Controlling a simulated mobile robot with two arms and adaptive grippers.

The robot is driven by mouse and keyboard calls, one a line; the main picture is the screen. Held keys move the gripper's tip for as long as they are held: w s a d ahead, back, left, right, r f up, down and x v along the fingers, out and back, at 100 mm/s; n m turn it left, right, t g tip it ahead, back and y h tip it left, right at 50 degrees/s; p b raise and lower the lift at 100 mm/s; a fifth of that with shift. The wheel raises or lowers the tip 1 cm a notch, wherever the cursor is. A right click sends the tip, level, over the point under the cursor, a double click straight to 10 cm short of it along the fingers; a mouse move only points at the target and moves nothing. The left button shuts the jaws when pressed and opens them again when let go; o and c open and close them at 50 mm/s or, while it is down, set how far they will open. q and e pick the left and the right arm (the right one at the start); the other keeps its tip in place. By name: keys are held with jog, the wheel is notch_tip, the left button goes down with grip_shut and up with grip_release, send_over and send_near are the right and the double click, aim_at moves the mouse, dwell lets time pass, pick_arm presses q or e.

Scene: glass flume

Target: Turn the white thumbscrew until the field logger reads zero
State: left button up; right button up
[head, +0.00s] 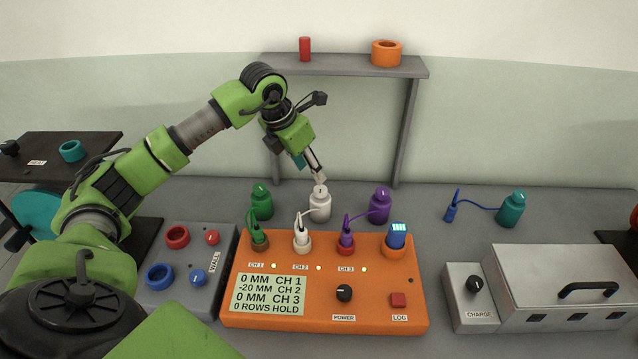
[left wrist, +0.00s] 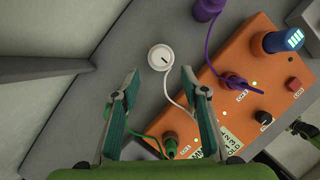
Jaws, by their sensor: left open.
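The white thumbscrew (head: 320,189) tops a white bottle-shaped sensor (head: 320,208) standing behind the orange field logger (head: 385,318). In the left wrist view the thumbscrew (left wrist: 160,57) shows from above, with a dark pointer line. A white lead runs from the sensor to the white plug (head: 302,240) at CH 2. The logger's display (head: 270,293) reads 0 MM CH 1, -20 MM CH 2, 0 MM CH 3, 0 ROWS HOLD. My left gripper (head: 317,177) is open and empty, just above the thumbscrew. In the left wrist view its fingertips (left wrist: 160,73) are apart, short of the thumbscrew.
A green sensor (head: 261,202) and a purple sensor (head: 380,205) flank the white one. A teal sensor (head: 511,209) stands farther right. A grey valve box (head: 200,255) is left, a charge case (head: 560,275) right. A grey shelf (head: 343,66) stands behind.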

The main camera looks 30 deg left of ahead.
aim_at(320, 188)
pick_arm(q)
jog(key=p+x, duration=0.1)
jog(key=x, duration=0.7)
jog(key=shift+w+f, duration=0.1)
jog(key=shift+f, duration=0.05)
jog(key=c, duration=1.1)
